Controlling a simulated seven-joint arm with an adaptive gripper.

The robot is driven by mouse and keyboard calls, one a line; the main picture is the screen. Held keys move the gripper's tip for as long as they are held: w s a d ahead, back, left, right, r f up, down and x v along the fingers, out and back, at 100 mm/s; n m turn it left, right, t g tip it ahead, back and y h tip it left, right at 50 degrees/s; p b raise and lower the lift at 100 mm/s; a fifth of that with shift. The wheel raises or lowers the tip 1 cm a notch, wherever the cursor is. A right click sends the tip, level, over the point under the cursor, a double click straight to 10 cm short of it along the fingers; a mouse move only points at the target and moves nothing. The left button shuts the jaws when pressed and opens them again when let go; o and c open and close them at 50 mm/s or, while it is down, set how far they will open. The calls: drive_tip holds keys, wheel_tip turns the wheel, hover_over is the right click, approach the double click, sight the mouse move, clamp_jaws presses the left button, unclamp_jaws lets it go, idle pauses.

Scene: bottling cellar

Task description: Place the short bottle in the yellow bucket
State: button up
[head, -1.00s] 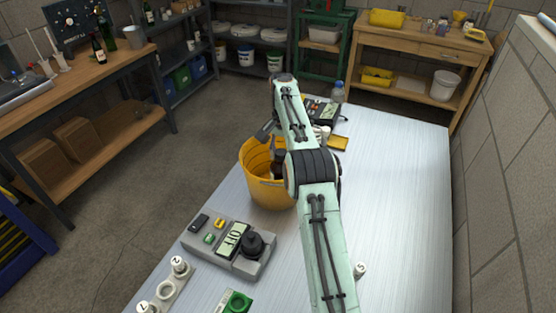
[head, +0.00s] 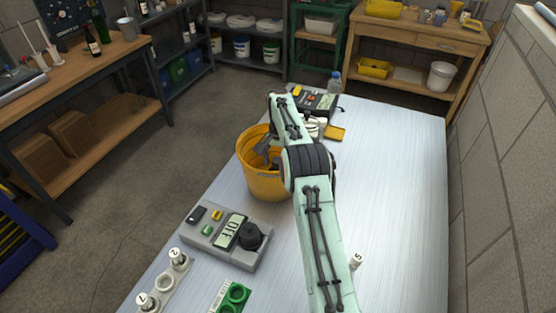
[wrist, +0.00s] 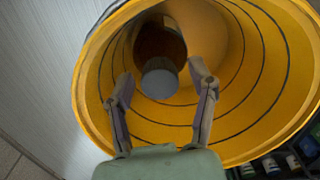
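The yellow bucket (head: 262,186) stands on the metal table, left of my arm in the head view. The wrist view looks down into the bucket (wrist: 262,105). The short bottle, dark brown with a grey end (wrist: 160,80), is inside the bucket's mouth, beyond my fingertips. My gripper (wrist: 162,78) is open, with a finger on each side of the bottle's grey end and gaps between. In the head view my gripper (head: 264,150) reaches down into the bucket, partly hidden by its rim and my arm. Whether the bottle touches the bucket's floor cannot be told.
A grey device reading OFF (head: 228,238) lies in front of the bucket. Numbered white vials in a rack (head: 163,283) and a green holder (head: 236,296) are at the front. A lone vial (head: 356,261) stands right of my arm. The table's right side is clear.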

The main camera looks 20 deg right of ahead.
drive_tip(key=s+a+r+n, duration=0.1)
drive_tip(key=s+a+r, duration=0.1)
drive_tip(key=r, duration=0.8)
drive_tip(key=s+a+r+n, duration=0.1)
drive_tip(key=s+a+r, duration=0.15)
drive_tip(key=r, duration=0.65)
drive_tip(key=s+a+r+n, duration=0.1)
drive_tip(key=s+a+r, duration=0.1)
drive_tip(key=s, duration=0.4)
drive_tip(key=s+a+r+n, duration=0.2)
drive_tip(key=s+a, duration=0.1)
drive_tip(key=s, duration=0.4)
drive_tip(key=s+a+f+n, duration=0.1)
drive_tip(key=s+f, duration=0.3)
drive_tip(key=s, duration=0.7)
drive_tip(key=s+a+f+n, duration=0.2)
drive_tip(key=s+a+f, duration=0.2)
drive_tip(key=s, duration=0.7)
drive_tip(key=shift+s+f+y, duration=0.15)
drive_tip(key=shift+f+y, duration=0.25)
drive_tip(key=shift+f, duration=0.3)
